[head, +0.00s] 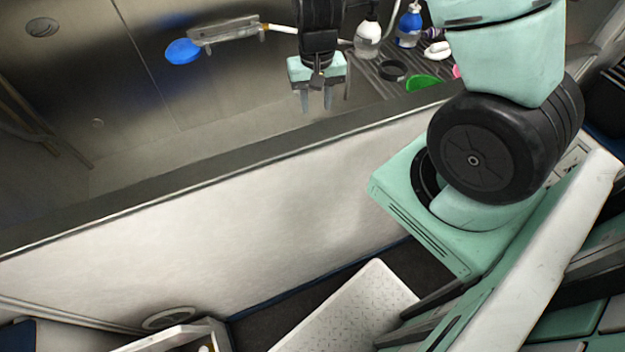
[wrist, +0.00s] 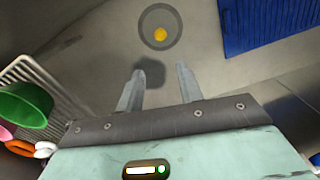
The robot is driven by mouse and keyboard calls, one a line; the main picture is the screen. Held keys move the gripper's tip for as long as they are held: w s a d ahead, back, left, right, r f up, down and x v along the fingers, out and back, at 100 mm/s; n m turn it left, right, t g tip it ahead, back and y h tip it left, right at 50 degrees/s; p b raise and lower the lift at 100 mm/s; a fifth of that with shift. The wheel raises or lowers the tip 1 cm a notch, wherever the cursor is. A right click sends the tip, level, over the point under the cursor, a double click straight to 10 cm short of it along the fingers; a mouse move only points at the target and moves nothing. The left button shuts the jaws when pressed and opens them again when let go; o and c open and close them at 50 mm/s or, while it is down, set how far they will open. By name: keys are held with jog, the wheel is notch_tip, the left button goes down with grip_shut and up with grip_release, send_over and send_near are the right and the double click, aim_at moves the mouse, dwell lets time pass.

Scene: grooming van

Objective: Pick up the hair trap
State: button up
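A round grey disc with a yellow centre (wrist: 146,30), which looks like the hair trap, lies on the tub floor in the wrist view. It is beyond my fingertips, near the top of that picture, and nothing is between the fingers. My gripper (wrist: 159,75) is open and points down toward the tub floor. In the head view my gripper (head: 315,103) hangs inside the tub, just behind its front rim, with its fingers apart and empty. I cannot make out the disc in the head view. A dark patch by the fingertips looks like a shadow.
The tub's front rim (head: 230,160) runs close to my gripper. A blue ribbed mat (wrist: 268,25) lies right of the disc. The floor around the disc is clear.

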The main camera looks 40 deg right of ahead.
notch_tip(320, 180, down, 25)
jog(key=b, duration=0.8)
jog(key=shift+f, duration=0.2)
jog(key=c, duration=0.8)
